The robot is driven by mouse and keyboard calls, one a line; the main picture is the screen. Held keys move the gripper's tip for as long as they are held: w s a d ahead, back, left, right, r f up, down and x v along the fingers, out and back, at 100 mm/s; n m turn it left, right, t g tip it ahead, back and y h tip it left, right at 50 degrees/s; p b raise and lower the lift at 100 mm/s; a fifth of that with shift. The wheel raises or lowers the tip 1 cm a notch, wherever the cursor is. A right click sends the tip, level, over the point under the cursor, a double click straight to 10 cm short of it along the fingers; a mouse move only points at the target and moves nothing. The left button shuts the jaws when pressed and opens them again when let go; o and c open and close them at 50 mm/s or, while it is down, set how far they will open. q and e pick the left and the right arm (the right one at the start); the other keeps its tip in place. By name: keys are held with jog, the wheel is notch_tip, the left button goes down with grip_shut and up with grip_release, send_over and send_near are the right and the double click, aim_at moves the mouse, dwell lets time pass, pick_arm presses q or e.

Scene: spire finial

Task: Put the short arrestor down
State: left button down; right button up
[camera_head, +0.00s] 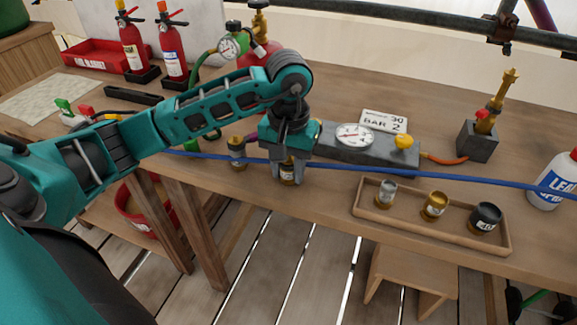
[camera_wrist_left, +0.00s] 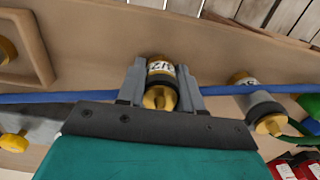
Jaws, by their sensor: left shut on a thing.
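My left gripper (camera_head: 287,179) is over the bench near its front edge, pointing down. It is shut on a small brass fitting with a white label, which I take for the short arrestor (camera_wrist_left: 160,82). In the left wrist view the fitting sits between the two grey fingers, its brass end toward the camera. In the head view the fingers hide most of it, and I cannot tell whether it touches the bench. A similar grey and brass fitting (camera_head: 237,152) stands just left of the gripper, apart from it. My right gripper is not in view.
A blue hose (camera_head: 430,178) runs along the bench front, close by the gripper. A wooden tray (camera_head: 405,222) with three small fittings lies to the right. Behind it is a grey gauge block (camera_head: 365,152). Fire extinguishers (camera_head: 172,50) stand at the back left.

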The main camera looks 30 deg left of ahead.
pick_arm(q)
jog(key=shift+f, duration=0.15)
jog(key=c, duration=1.1)
grip_release()
jog(key=shift+c, duration=0.2)
jog(key=o, duration=0.4)
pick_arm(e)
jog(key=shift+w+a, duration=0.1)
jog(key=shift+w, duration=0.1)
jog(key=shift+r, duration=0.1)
pick_arm(q)
jog(key=shift+r, duration=0.4)
notch_tip(320, 180, up, 11)
jog(key=shift+f+p, duration=0.1)
jog(key=shift+p, duration=0.65)
jog(key=shift+r, duration=0.4)
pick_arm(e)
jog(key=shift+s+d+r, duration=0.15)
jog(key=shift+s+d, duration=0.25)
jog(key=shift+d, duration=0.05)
